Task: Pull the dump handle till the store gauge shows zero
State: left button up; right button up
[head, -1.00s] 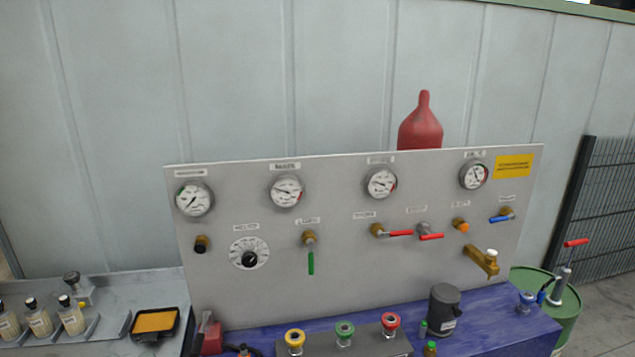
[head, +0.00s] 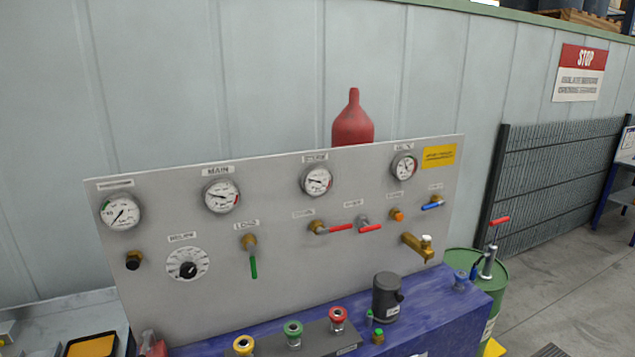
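The grey panel (head: 300,270) carries a row of round gauges. The third gauge from the left (head: 317,181), under a label that seems to read STORE, has its needle toward the left side of the dial; the exact reading is too small to tell. Below it are two red-handled valves side by side, a left one (head: 340,227) and a right one (head: 370,227), both with their handles roughly level. Their labels are too blurred to read, so I cannot tell which is the dump handle. Neither of my grippers is in view.
A gauge labelled MAIN (head: 221,196), a green lever (head: 254,267), a blue lever (head: 433,205) and a brass tap (head: 416,245) are also on the panel. Couplings and a dark canister (head: 387,298) stand on the blue bench before it. A green drum (head: 489,300) stands right of the bench.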

aim_at(366, 228)
jog(key=u, duration=0.2)
jog(key=i+l+u, duration=0.15)
jog(key=u, duration=0.15)
jog(key=l+u, duration=0.3)
jog(key=i+l+u, duration=0.1)
jog(key=l+u, duration=0.15)
jog(key=l, duration=0.15)
jog(key=i+l, duration=0.1)
jog(key=l, duration=0.5)
jog(key=i+l+u, duration=0.15)
jog(key=l, duration=1)
jog(key=i+u, duration=0.05)
